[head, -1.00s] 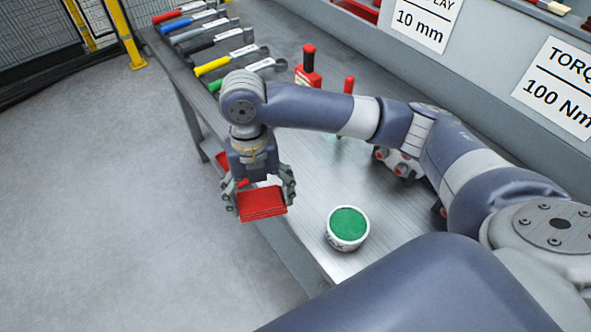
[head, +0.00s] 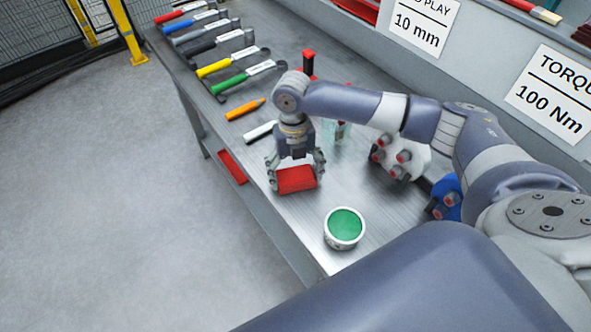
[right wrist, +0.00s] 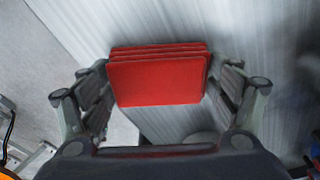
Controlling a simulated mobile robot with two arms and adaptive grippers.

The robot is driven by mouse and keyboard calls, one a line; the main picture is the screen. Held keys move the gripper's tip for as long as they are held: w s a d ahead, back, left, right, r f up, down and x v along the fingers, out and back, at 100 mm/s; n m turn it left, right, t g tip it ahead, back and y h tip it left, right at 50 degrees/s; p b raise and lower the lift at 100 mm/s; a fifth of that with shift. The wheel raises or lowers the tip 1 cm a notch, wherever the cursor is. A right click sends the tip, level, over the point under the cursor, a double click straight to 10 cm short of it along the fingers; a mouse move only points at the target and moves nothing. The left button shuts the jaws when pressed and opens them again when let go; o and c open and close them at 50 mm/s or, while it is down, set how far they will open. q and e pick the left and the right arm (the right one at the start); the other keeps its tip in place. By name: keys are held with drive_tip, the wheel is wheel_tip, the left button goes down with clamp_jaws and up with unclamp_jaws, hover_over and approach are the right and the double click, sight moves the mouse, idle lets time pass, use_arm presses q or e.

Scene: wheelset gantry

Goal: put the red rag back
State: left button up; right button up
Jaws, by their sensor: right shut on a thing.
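The red rag (head: 297,179) is a folded, layered red pad. My right gripper (head: 295,172) is shut on it, with a finger at each side. In the head view they are over the front part of the grey workbench (head: 335,190); I cannot tell how high above the top. In the right wrist view the rag (right wrist: 157,77) sits between the two fingers, with the brushed bench top behind it. My left gripper is not in view.
A white tub with a green top (head: 345,226) stands near the rag. An orange marker (head: 246,110) and a row of coloured-handled tools (head: 228,63) lie farther along. Valve-like parts with red caps (head: 400,157) stand right. A red flat thing (head: 232,167) shows below the bench edge.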

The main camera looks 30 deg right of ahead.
sight(294, 169)
drive_tip(key=shift+f, duration=0.15)
drive_tip(key=o, duration=1)
drive_tip(key=shift+c, duration=0.2)
drive_tip(key=shift+w+r, duration=0.15)
drive_tip(key=shift+r, duration=0.45)
wheel_tip(294, 169, up, 11)
drive_tip(key=w+b, duration=0.1)
drive_tip(key=b, duration=0.1)
drive_tip(key=shift+d+b, duration=0.15)
drive_tip(key=shift+b, duration=0.25)
drive_tip(key=shift+w, duration=0.1)
